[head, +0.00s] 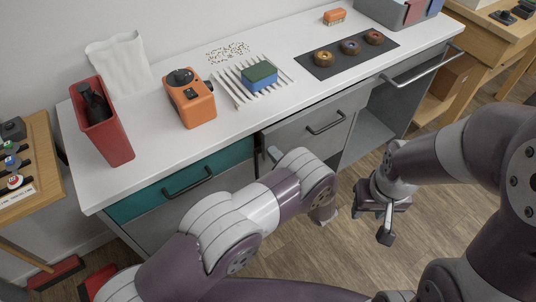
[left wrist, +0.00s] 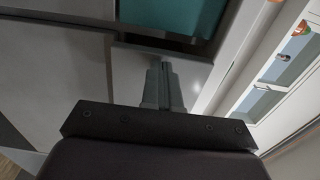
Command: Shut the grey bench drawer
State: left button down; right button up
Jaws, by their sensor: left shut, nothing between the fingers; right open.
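The grey bench drawer (head: 301,131) is under the white worktop, right of the teal drawer, with a dark bar handle (head: 326,122) on its front. A dark gap shows at its left end; how far it stands out is hard to tell. My left gripper (head: 272,154) is shut and empty, at the drawer's left end, partly hidden by my own arm. In the left wrist view its fingers (left wrist: 161,68) lie over a grey panel (left wrist: 132,75), with teal beyond; contact is unclear. My right gripper (head: 381,214) is open and empty, over the floor right of the drawer.
The teal drawer (head: 150,199) is left of the grey one. On the worktop (head: 225,125) stand a red bin (head: 108,137), an orange device (head: 190,100), a rack with a blue-green block (head: 259,76) and a dark mat (head: 325,70). An open bay (head: 365,135) lies right of the drawer.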

aim_at(267, 143)
pick_arm(q)
jog(key=shift+w+a, duration=0.1)
jog(key=shift+w, duration=0.05)
jog(key=b+x, duration=0.1)
jog(key=x, duration=0.3)
jog(key=shift+a, duration=0.1)
jog(key=shift+r, duration=0.2)
jog(key=shift+w, duration=0.1)
jog(key=shift+r, duration=0.1)
